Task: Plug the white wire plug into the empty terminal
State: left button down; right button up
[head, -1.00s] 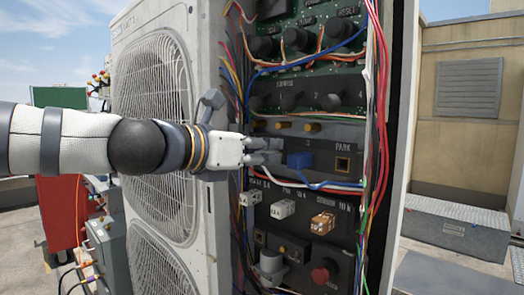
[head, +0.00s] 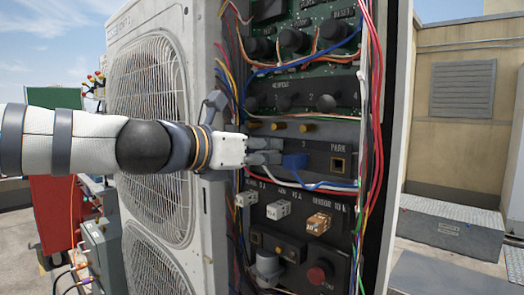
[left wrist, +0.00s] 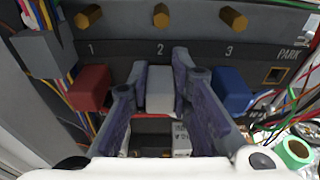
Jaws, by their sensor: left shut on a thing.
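My left gripper (head: 266,151) reaches in from the left to the panel row labelled 1, 2, 3 and PARK. In the left wrist view its fingers (left wrist: 161,85) are shut on the sides of a white plug (left wrist: 160,92), under label 2. The plug's inner end is hard to see, so I cannot tell how deep it sits. A red plug (left wrist: 88,87) is under label 1 and a blue plug (left wrist: 232,91) under label 3; the blue one also shows in the head view (head: 294,161). The PARK terminal (head: 338,165) is an empty square socket with a brass rim (left wrist: 274,74). My right gripper is not in view.
Brass posts (left wrist: 161,15) stick out above the plugs. Loose red, green and white wires (head: 371,130) hang along the cabinet's right side, near PARK. Small connector blocks (head: 278,209) and a red knob (head: 319,272) sit below.

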pick_arm(q)
jog(key=c, duration=1.4)
grip_release()
jog(key=shift+w, duration=0.1)
